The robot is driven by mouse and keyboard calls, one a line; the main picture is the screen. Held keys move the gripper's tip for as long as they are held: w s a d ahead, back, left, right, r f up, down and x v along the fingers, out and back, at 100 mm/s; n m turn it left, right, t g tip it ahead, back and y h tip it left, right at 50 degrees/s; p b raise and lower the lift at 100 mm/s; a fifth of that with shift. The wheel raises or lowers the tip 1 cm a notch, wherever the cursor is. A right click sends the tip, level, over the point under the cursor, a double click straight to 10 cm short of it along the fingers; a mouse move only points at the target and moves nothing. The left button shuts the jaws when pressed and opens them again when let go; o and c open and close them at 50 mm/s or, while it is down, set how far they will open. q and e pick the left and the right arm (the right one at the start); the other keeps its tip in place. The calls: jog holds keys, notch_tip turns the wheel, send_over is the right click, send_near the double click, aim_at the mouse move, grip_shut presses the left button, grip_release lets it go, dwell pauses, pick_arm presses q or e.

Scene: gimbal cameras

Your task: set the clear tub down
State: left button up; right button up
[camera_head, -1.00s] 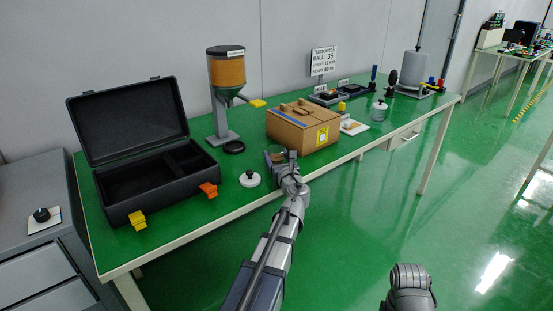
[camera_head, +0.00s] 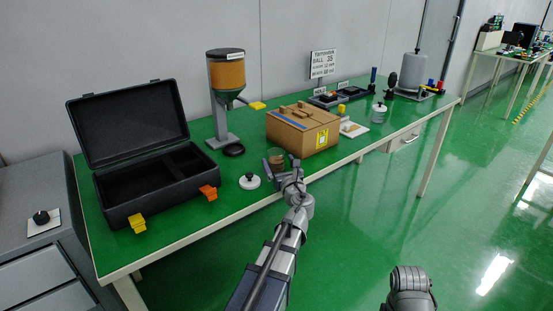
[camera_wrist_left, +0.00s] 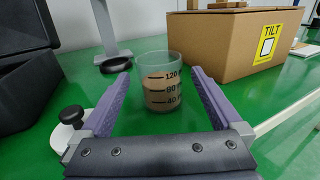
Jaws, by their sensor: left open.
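The clear tub (camera_wrist_left: 160,82) is a see-through cup with 120, 80 and 40 marks and brown contents. It stands upright on the green tabletop (camera_head: 215,199); it also shows in the head view (camera_head: 277,160). My left gripper (camera_head: 281,167) is open near the table's front edge. In the left wrist view its two purple fingers lie on either side of the tub, with visible gaps. My right gripper is not in view; only a part of my right arm shows at the bottom right.
A cardboard box (camera_head: 303,131) stands right behind the tub. A white lid with a black knob (camera_head: 249,181) lies to the left. An open black case (camera_head: 150,185) and a hopper stand (camera_head: 222,115) are farther left. A black round disc (camera_head: 234,150) lies near the stand.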

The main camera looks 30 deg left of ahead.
pick_arm(q)
jog(key=v, duration=0.8)
jog(key=shift+s+d, duration=0.25)
